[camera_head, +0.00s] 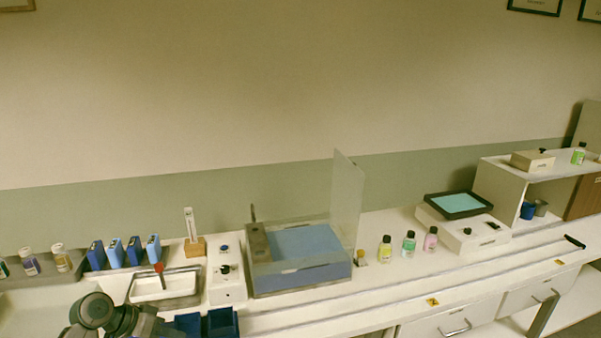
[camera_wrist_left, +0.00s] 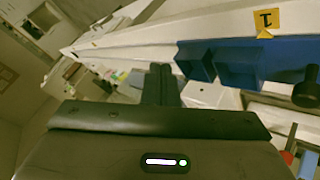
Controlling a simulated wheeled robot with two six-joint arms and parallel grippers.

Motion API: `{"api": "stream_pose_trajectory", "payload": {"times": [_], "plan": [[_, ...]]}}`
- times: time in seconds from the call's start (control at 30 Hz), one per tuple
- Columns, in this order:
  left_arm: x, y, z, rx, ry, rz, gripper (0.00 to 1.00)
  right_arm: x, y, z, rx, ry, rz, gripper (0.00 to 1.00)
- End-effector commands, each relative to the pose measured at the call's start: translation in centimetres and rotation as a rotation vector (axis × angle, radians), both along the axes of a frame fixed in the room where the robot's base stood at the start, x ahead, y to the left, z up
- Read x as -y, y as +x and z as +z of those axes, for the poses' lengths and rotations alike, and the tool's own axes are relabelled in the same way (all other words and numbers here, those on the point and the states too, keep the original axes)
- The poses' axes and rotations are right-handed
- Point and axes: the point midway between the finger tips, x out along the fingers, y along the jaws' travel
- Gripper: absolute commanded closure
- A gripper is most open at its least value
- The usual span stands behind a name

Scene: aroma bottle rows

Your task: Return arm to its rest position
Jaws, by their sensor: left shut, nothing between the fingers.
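My left arm (camera_head: 112,318) shows as a dark, rounded shape at the bottom left of the head view, in front of the bench and beside the blue bins. In the left wrist view my left gripper (camera_wrist_left: 161,84) has its two dark fingers together with nothing between them. Behind the fingers lie the bench edge and the blue bins (camera_wrist_left: 238,64), apart from them as far as I can tell. The fingertips are hard to make out in the head view. My right gripper is in neither view.
A white tray (camera_head: 143,297) with a red-topped tool, blue boxes (camera_head: 115,252) and a clear-shielded blue bath (camera_head: 308,277) stand along the bench. Yellow (camera_head: 385,251), green (camera_head: 409,243) and pink (camera_head: 431,238) bottles stand right of it. The bench front at centre is mostly clear.

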Motion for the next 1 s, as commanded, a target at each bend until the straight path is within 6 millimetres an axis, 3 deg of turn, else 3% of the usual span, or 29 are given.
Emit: {"api": "stream_pose_trajectory", "payload": {"times": [0.17, 0.37, 0.57, 0.67, 0.77, 0.87, 1.0], "plan": [[-0.6, 0.2, -3.7, -0.031, 0.01, 0.069, 1.0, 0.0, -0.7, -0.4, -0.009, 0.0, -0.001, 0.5], [-1.6, 0.2, -8.4, -0.065, 0.032, 0.155, 1.0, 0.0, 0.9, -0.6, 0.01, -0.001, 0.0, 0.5], [-2.9, -0.8, -15.5, -0.116, 0.077, 0.268, 1.0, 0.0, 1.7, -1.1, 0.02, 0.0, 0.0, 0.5], [-3.7, -2.0, -20.2, -0.148, 0.114, 0.333, 1.0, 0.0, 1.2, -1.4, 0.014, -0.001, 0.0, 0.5], [-4.6, -4.5, -26.4, -0.188, 0.173, 0.406, 1.0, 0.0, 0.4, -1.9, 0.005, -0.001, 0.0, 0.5], [-5.5, -8.2, -33.2, -0.23, 0.251, 0.473, 1.0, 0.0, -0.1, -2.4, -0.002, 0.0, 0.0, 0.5], [-6.3, -14.8, -41.7, -0.277, 0.369, 0.528, 1.0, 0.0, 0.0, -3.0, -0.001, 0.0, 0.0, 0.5]]}}
